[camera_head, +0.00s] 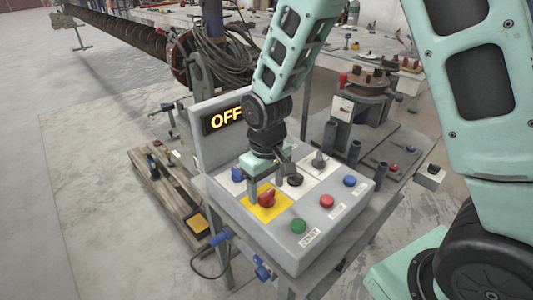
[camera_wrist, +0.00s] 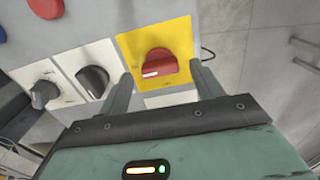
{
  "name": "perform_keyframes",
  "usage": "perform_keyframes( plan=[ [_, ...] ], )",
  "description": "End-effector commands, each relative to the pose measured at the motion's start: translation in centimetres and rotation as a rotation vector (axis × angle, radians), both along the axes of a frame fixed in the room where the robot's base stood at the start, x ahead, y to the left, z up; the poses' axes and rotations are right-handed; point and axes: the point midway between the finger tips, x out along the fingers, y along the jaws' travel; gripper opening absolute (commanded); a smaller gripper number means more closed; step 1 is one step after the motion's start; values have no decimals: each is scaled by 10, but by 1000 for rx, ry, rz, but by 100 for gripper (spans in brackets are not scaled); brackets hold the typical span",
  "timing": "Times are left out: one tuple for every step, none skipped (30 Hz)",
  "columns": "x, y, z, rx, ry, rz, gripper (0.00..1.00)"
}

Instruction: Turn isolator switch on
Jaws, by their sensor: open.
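The isolator switch is a red rotary knob (camera_head: 267,198) on a yellow square plate (camera_head: 258,210) on the sloped grey control box. In the wrist view the red knob (camera_wrist: 158,64) has a white mark at its left end and sits on the yellow plate (camera_wrist: 181,30). My gripper (camera_head: 265,192) is open above the box, close to the knob. In the wrist view my gripper's two fingers (camera_wrist: 162,80) point toward the knob's left and right sides, with the knob between their tips. I cannot tell whether they touch it. A display (camera_head: 225,119) behind the box reads "OFF".
A wooden pallet (camera_head: 172,205) lies on the floor at left.

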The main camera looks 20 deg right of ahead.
Motion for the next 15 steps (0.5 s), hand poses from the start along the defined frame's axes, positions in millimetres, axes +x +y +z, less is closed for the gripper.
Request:
perform_keyframes(
  plan=[
    [1, 0, 10, 2, -6, 0, 66],
    [1, 0, 16, 2, -8, -1, 66],
    [1, 0, 25, 2, -8, -1, 66],
    [2, 0, 32, 3, -9, -1, 66],
    [2, 0, 39, 3, -9, -1, 66],
    [1, 0, 49, 3, -9, -1, 66],
    [2, 0, 56, 3, -9, -1, 66],
    [2, 0, 63, 3, -9, -1, 66],
    [1, 0, 73, 3, -9, -1, 66],
    [1, 0, 80, 3, -9, -1, 66],
    [2, 0, 87, 3, -9, -1, 66],
    [1, 0, 96, 2, -8, -1, 66],
    [1, 0, 103, 3, -9, -1, 66],
    [1, 0, 109, 2, -7, -1, 66],
    [1, 0, 118, 2, -8, -1, 66]
  ],
)
